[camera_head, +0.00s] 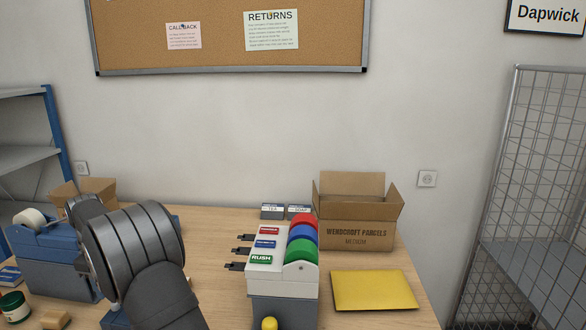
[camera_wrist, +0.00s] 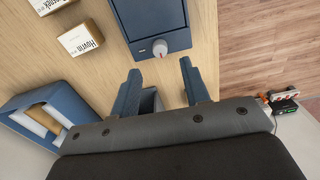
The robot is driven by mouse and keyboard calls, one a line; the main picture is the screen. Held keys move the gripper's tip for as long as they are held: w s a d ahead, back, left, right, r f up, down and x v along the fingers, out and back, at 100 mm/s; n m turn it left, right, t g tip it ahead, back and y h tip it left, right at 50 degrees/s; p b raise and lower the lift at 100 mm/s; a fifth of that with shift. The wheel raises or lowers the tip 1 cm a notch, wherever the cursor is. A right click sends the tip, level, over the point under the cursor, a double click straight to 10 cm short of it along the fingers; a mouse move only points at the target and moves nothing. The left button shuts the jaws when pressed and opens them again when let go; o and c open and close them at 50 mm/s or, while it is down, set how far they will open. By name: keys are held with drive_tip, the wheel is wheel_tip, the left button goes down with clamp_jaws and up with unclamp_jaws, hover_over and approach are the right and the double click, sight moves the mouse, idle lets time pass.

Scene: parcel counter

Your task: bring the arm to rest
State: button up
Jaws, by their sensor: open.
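My arm (camera_head: 140,255) reaches up over the left part of the counter in the head view, its dark grey wrist large in front. My gripper (camera_wrist: 161,84) shows in the wrist view, with its two blue-grey fingers spread apart. No object is seen held between the fingertips. Beyond them lies a blue-grey device with a round knob (camera_wrist: 159,47). In the head view the fingers are hidden behind the wrist.
The wooden counter (camera_head: 215,230) holds a label dispenser (camera_head: 282,260) with coloured rolls, an open carton (camera_head: 358,236), a yellow envelope (camera_head: 374,290) and a tape dispenser (camera_head: 50,255). The wrist view shows small boxes (camera_wrist: 81,39) and a blue tray (camera_wrist: 22,107). A wire cage (camera_head: 530,180) stands right.

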wheel_tip(320, 180, up, 11)
wheel_tip(320, 180, down, 17)
drive_tip(key=m, duration=0.4)
drive_tip(key=shift+m, duration=0.3)
drive_tip(key=m, duration=0.8)
drive_tip(key=shift+m, duration=0.4)
drive_tip(key=m, duration=0.4)
idle(0.5)
